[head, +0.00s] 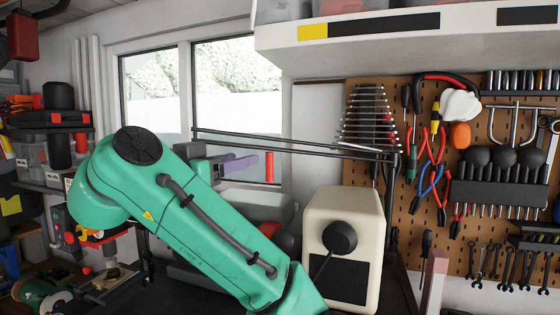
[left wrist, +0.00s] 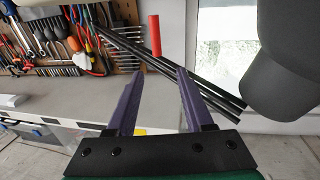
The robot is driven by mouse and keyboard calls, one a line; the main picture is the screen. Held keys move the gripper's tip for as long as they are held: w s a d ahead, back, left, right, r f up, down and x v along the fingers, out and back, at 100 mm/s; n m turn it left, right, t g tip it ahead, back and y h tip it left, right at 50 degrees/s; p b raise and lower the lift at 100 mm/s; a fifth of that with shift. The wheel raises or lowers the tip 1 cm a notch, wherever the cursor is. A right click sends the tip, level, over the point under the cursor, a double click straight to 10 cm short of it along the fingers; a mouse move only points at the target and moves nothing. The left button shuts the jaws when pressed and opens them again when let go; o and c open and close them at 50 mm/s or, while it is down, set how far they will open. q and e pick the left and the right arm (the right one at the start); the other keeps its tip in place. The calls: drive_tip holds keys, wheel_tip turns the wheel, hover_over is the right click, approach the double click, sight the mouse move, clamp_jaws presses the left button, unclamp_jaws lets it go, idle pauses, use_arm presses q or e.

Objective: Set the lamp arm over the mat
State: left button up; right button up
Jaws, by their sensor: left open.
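The lamp arm (head: 330,146) is a pair of thin black bars running left from a dark post (head: 393,190), in front of the window. A red upright handle (head: 269,167) shows at the bars; it also shows in the left wrist view (left wrist: 154,35). My left gripper (head: 243,161) has purple fingers, is open and empty, and points at the handle from its left, with a small gap. In the left wrist view, the fingertips (left wrist: 160,76) are short of the handle. A large dark rounded shape (left wrist: 290,55), perhaps the lamp head, is at the right. I cannot make out the mat.
A cream box with a black knob (head: 350,215) stands below the bars. A pegboard of tools (head: 470,240) is at the right, under a white shelf (head: 400,50). My green left arm hides much of the bench.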

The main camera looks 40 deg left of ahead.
sight(268, 159)
use_arm(q)
drive_tip(key=w, duration=0.5)
drive_tip(key=shift+a+f, duration=0.25)
drive_tip(key=shift+f, duration=0.1)
drive_tip(key=shift+g, duration=0.3)
drive_tip(key=w, duration=0.2)
drive_tip(key=w+p, duration=0.1)
drive_tip(key=w, duration=0.2)
drive_tip(key=w+p, duration=0.1)
drive_tip(key=w, duration=0.2)
drive_tip(key=shift+a+f, duration=0.15)
drive_tip(key=shift+a, duration=0.25)
drive_tip(key=shift+w, duration=0.35)
drive_tip(key=shift+a+p, duration=0.1)
drive_tip(key=shift+p, duration=0.2)
drive_tip(key=shift+w+a, duration=0.1)
drive_tip(key=shift+w, duration=0.25)
clamp_jaws()
use_arm(e)
drive_tip(key=shift+a+r, duration=0.25)
drive_tip(key=shift+r, duration=0.5)
